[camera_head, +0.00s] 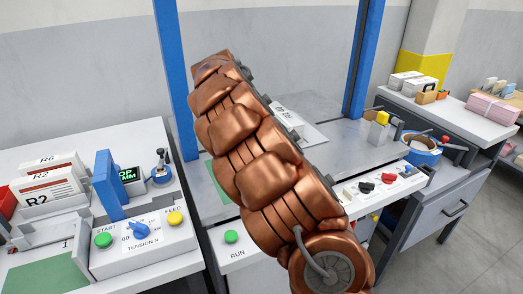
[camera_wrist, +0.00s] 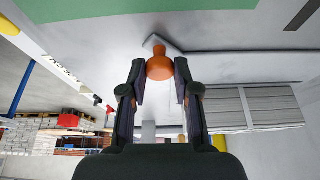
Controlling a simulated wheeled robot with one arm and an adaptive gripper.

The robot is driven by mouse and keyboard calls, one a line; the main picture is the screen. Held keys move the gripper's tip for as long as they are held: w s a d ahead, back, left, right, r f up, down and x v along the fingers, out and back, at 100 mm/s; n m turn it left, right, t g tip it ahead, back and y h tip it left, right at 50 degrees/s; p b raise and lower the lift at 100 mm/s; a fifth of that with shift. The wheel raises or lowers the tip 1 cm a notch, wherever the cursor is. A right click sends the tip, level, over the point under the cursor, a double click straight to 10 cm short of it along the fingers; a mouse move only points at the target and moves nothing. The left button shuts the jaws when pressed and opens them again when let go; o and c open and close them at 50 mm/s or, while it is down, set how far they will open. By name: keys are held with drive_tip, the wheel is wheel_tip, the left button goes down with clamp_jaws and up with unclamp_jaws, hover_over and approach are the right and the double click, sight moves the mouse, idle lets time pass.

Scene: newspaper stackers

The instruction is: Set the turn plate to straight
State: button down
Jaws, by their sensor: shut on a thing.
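An orange knob (camera_wrist: 159,62) sits between the fingertips of my gripper (camera_wrist: 160,72) in the wrist view, and the fingers are shut on it. The knob is on a thin grey plate (camera_wrist: 200,65) with a pointed corner beside the knob; this looks like the turn plate, though I cannot tell its set angle. In the head view my copper-coloured arm hides the gripper and the knob.
A grey-topped bench (camera_head: 345,133) stands between two blue posts (camera_head: 177,70). Its front panel has a green RUN button (camera_head: 231,236). A strapped paper stack (camera_wrist: 240,108) is right of my gripper. A left machine has a blue dial (camera_head: 138,230).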

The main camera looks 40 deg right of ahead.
drive_tip(key=c, duration=0.9)
unclamp_jaws()
drive_tip(key=shift+w, duration=0.1)
drive_tip(key=shift+o, duration=0.2)
drive_tip(key=s+v, duration=0.1)
drive_tip(key=v, duration=1.1)
drive_tip(key=shift+w, duration=0.45)
